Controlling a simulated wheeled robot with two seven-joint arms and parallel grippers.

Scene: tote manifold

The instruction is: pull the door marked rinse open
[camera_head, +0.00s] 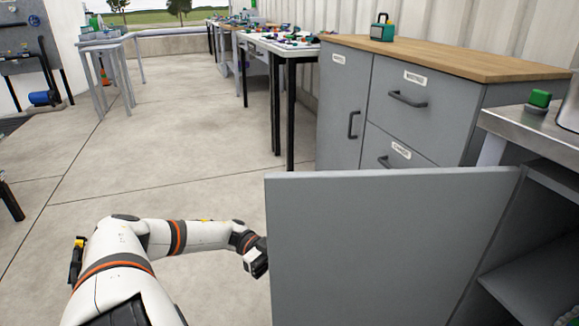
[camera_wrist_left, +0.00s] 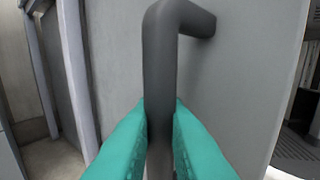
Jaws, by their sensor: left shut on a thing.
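A grey cabinet door (camera_head: 390,245) stands swung open in the head view, its plain inner face showing and shelves visible at its right. No rinse label can be seen on it from here. My left arm comes in from the left, and its wrist reaches behind the door's free edge; the fingertips are hidden there. In the left wrist view the teal fingers of my left gripper (camera_wrist_left: 160,135) are shut around a dark bar handle (camera_wrist_left: 161,65) on the grey door face (camera_wrist_left: 240,85). My right gripper is not in view.
A grey cabinet with a wooden top (camera_head: 450,58) has a closed door and drawers with dark handles. A metal counter (camera_head: 530,125) is at the right. Cluttered tables (camera_head: 290,48) line the wall beyond.

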